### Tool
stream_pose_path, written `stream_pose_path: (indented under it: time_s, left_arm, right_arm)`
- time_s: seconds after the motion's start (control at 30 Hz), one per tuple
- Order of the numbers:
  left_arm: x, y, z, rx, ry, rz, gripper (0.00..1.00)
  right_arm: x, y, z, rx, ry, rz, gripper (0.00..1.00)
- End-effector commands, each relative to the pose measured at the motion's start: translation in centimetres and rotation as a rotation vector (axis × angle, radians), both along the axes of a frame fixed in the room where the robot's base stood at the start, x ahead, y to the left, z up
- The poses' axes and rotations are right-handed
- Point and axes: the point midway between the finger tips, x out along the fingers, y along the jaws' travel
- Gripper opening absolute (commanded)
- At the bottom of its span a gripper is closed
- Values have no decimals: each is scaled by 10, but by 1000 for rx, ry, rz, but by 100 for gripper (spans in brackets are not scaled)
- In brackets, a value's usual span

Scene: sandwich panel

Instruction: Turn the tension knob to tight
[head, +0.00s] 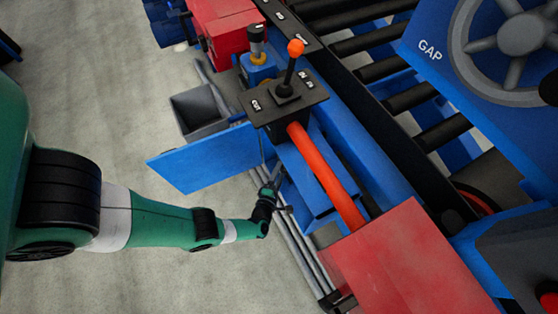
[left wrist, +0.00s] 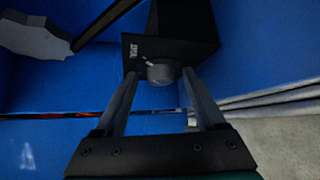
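The tension knob (left wrist: 162,71) is a small grey round knob on a black box (left wrist: 185,32) in the left wrist view. A small white label (left wrist: 134,51) is beside it on the box, too small to read. My left gripper (left wrist: 160,73) is open, with one fingertip on each side of the knob. A narrow gap shows between each finger and the knob. In the head view my left gripper (head: 278,190) reaches in beside the blue machine, and the knob is hidden there. My right gripper is not in view.
A blue open panel (head: 205,157) stands above my left forearm in the head view. A black control box (head: 283,103) with an orange-topped lever is above the gripper. An orange-red pipe (head: 327,178) and a red cover (head: 405,262) lie to its right. Bare floor is at the left.

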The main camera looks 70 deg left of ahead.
Motion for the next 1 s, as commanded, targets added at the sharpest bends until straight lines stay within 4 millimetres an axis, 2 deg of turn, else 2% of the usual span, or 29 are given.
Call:
stream_pose_path:
  time_s: [0.33,0.47,0.7,1.0]
  left_arm:
    - [-3,-5,3,0,1,-2,72]
    - [-15,-21,9,0,3,-8,72]
    - [-45,-60,19,-2,1,-11,72]
    - [-69,-86,25,-1,0,-3,72]
  right_arm:
    - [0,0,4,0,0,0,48]
    - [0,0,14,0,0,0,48]
    - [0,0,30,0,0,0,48]
    - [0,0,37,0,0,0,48]
